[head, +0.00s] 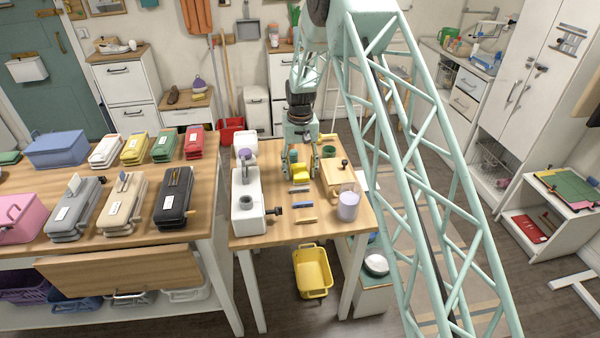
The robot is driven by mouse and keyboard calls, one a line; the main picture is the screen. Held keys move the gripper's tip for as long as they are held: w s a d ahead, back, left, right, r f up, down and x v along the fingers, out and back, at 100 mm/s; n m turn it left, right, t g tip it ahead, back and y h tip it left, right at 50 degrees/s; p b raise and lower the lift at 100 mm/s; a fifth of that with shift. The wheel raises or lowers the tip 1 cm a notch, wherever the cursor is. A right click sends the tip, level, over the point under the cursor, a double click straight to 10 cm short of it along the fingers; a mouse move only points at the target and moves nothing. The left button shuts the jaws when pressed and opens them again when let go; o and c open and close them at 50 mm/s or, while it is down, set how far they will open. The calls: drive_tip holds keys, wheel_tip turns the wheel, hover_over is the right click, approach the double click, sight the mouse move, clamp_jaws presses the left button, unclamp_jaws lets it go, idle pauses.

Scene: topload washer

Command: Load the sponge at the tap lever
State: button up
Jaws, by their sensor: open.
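My gripper (299,164) points down over the small wooden table (283,234), its fingers spread. A yellow block (300,174), which looks like the sponge, sits between or just below the fingertips; I cannot tell whether they touch it. A white appliance (248,205) stands along the table's left side, with a grey round opening on top. A dark lever or knob (274,211) sticks out from its right side and may be the tap lever. My wrist hides part of the table's back.
Several small bars, including a blue one (302,205), lie in front of the yellow block. The left table (140,242) holds several coloured cases.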

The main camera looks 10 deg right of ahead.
sight(300, 170)
wheel_tip(300, 170, up, 12)
drive_tip(key=p, duration=0.1)
idle(0.6)
idle(0.6)
drive_tip(key=shift+r, duration=0.1)
